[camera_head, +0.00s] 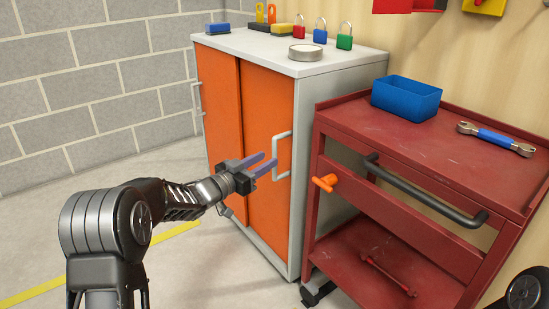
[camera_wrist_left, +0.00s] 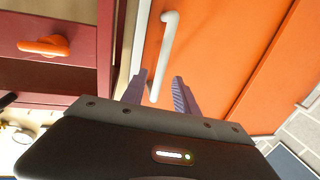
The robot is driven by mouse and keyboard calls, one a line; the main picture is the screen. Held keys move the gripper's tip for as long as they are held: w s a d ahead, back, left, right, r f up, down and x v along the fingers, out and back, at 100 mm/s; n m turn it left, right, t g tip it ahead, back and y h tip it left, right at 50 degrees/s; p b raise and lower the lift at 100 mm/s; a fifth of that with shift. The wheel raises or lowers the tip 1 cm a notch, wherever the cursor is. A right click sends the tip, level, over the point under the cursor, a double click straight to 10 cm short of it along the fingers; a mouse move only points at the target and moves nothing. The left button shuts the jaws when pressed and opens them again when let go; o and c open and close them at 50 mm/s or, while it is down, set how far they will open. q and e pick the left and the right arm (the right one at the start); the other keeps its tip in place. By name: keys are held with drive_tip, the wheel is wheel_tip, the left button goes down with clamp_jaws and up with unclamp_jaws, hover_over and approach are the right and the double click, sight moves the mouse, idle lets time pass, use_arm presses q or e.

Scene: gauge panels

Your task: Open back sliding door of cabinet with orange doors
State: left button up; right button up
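The grey cabinet (camera_head: 330,72) has two orange sliding doors, a left one (camera_head: 219,105) and a right one (camera_head: 262,110). Which door runs behind is hard to tell. The right door has a white bar handle (camera_head: 284,157), and the left door has a similar one (camera_head: 198,103) at its outer edge. My left gripper (camera_head: 268,166) is open beside the right door's handle. In the left wrist view, the handle (camera_wrist_left: 168,45) runs down into the gap between the open fingers (camera_wrist_left: 158,88). Whether they touch it is unclear. My right gripper is out of view.
A red tool cart (camera_head: 440,160) stands close right of the cabinet, with a blue bin (camera_head: 406,97), a wrench (camera_head: 496,138) and an orange knob (camera_head: 325,182). Padlocks (camera_head: 320,32) and a round tin (camera_head: 305,52) stand on the cabinet top. Floor at left is clear.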

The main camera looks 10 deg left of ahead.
sight(273, 156)
use_arm(q)
drive_tip(key=shift+b+x, duration=0.55)
drive_tip(key=shift+x, duration=1.85)
drive_tip(key=shift+c, duration=0.3)
clamp_jaws()
